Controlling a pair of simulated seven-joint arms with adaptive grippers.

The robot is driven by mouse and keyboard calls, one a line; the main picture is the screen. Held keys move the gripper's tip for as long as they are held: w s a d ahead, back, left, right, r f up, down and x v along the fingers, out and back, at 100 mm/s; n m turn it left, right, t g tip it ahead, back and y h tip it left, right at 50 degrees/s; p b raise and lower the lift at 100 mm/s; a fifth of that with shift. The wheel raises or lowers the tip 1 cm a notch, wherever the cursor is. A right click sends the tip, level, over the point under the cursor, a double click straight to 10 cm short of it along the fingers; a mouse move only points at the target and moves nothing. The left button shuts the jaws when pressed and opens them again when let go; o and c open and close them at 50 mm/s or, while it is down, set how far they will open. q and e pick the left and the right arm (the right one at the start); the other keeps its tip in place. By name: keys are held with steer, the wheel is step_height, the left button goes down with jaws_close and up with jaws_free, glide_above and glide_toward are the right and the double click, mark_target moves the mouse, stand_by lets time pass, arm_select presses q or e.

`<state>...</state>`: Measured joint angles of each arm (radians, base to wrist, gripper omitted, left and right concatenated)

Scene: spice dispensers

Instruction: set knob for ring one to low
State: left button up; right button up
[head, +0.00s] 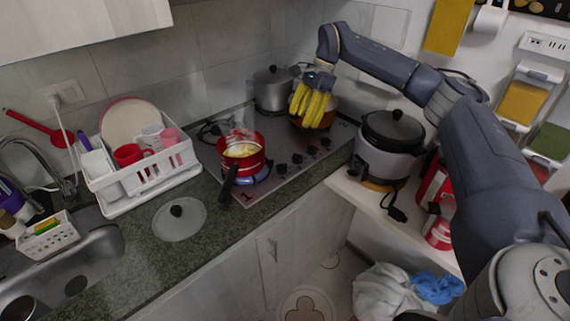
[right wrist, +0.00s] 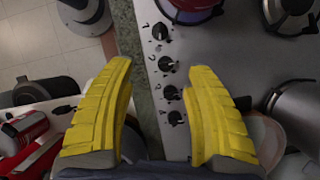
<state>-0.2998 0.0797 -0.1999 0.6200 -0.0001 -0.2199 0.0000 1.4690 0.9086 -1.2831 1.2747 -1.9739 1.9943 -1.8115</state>
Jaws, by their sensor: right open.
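A row of several black knobs runs along the front of the dark stove (head: 290,185). The knob closest to the red pot (head: 243,150) is at the row's left end (head: 281,168); in the right wrist view it is the top knob (right wrist: 160,31). The red pot steams on the front-left ring, with a blue flame (head: 262,176) under it and a "1" marked on the stove in front. My right gripper (head: 313,108) has yellow fingers, open and empty, above the stove's right side. In its wrist view the fingers (right wrist: 160,75) frame the lower knobs without touching them. My left gripper is out of view.
A grey pot (head: 272,88) and an orange-brown pot (head: 326,118) stand at the stove's back and right. A cooker (head: 388,145) stands right of the stove. A glass lid (head: 180,222) lies on the counter beside a white dish rack (head: 130,203).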

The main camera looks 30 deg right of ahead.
steer(key=n, duration=0.1)
glide_toward(285, 163)
steer(key=x, duration=1)
steer(key=shift+f, duration=0.1)
steer(key=shift+c, duration=0.5)
jaws_close()
